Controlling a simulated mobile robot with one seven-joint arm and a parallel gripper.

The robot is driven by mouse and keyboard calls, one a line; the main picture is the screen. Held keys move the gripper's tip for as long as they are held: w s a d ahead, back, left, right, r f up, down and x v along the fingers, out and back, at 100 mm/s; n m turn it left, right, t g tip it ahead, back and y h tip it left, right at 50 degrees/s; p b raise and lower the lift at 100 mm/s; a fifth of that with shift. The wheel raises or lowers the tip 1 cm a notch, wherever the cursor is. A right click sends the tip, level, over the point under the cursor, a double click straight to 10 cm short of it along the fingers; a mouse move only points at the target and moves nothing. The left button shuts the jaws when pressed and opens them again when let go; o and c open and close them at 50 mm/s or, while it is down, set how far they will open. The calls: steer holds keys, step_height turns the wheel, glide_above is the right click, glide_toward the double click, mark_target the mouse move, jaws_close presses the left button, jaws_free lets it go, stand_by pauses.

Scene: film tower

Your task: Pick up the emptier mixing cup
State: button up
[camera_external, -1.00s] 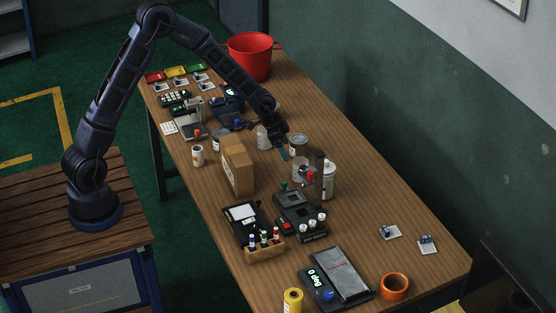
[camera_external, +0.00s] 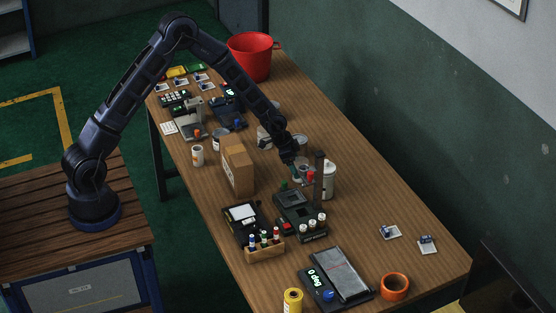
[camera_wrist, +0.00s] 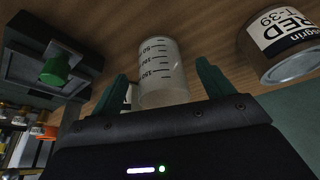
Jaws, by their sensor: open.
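A translucent mixing cup (camera_wrist: 163,78) with dark graduation marks is in the middle of the wrist view. My gripper (camera_wrist: 160,72) is open, with a green finger on each side of the cup's picture; I cannot tell how far the cup is beyond the tips. I cannot tell how full it is. In the outside view my gripper (camera_external: 295,173) is low over the table beside the dark stand, and it hides most of the cup there. A second mixing cup cannot be made out clearly.
A can labelled RED (camera_wrist: 285,45) stands close on the right in the wrist view. A dark device with a green knob (camera_wrist: 55,68) is on the left. In the outside view a cardboard box (camera_external: 238,170) and a pale can (camera_external: 329,182) stand near the gripper.

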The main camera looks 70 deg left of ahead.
steer(key=shift+x, duration=1.95)
steer(key=shift+w, duration=0.15)
steer(key=c, duration=1.1)
steer(key=shift+r, duration=0.2)
